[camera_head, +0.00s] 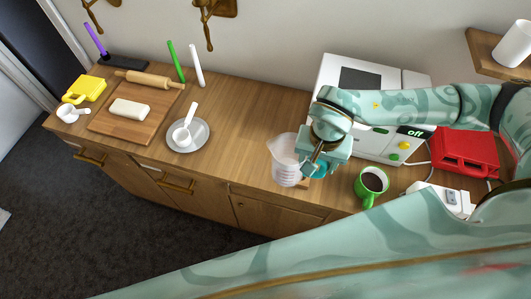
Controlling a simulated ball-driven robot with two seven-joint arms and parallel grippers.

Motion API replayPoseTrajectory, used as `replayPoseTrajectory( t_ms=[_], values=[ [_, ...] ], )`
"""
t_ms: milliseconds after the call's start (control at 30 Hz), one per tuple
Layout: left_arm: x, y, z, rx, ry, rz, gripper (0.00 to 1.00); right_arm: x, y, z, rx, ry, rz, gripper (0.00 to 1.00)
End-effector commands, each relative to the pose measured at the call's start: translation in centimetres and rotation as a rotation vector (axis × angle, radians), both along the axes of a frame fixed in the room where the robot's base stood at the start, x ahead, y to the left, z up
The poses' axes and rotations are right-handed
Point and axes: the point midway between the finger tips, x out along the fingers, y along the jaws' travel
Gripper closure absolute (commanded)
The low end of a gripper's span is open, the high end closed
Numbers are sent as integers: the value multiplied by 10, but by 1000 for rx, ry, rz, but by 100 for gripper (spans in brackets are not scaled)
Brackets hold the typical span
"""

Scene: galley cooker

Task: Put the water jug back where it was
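The water jug (285,161) is a clear, whitish measuring jug, upright near the front of the wooden counter, left of the white cooker. My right gripper (309,168) is at the jug's right side, where it appears shut on the handle. The gripper hides the handle and the fingertips. I cannot tell whether the jug's base touches the counter or hangs just above it. My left gripper is not in view.
A green mug (370,186) with dark liquid stands right of my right gripper. The white machine (345,75) shows "off". A red toaster-like box (467,152) is further right. A saucer (201,139) with a small white cup and a cutting board (107,128) lie left. Counter between saucer and jug is clear.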

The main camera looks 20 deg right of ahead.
Motion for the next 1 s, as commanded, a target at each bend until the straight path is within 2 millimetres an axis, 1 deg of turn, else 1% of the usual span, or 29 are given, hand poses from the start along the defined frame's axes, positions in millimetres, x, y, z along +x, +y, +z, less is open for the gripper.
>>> replayPoseTrajectory(
  t_ms=[33, 200, 300, 400, 567, 633, 700, 800, 900, 1000],
  values=[
    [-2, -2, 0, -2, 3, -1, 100, 14, 6, -7, 2, -1, -2, 82],
    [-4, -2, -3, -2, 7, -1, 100, 63, 22, -30, 3, 0, -2, 82],
    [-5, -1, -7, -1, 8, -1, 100, 78, 28, -55, 3, 4, -1, 82],
    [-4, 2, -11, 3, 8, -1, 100, 92, 32, -71, 2, 2, -1, 82],
    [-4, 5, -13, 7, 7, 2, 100, 103, 34, -83, 2, 0, 0, 82],
    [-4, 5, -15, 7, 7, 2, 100, 107, 37, -90, 2, 2, 1, 82],
    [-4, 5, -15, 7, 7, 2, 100, 106, 37, -103, 3, 6, 0, 82],
    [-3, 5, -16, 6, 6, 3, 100, 107, 36, -115, 2, 3, 0, 82],
    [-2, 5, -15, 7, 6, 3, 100, 107, 36, -119, 1, 0, 2, 82],
    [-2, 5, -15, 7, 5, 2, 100, 107, 35, -118, 1, -1, 2, 82]
  ],
)
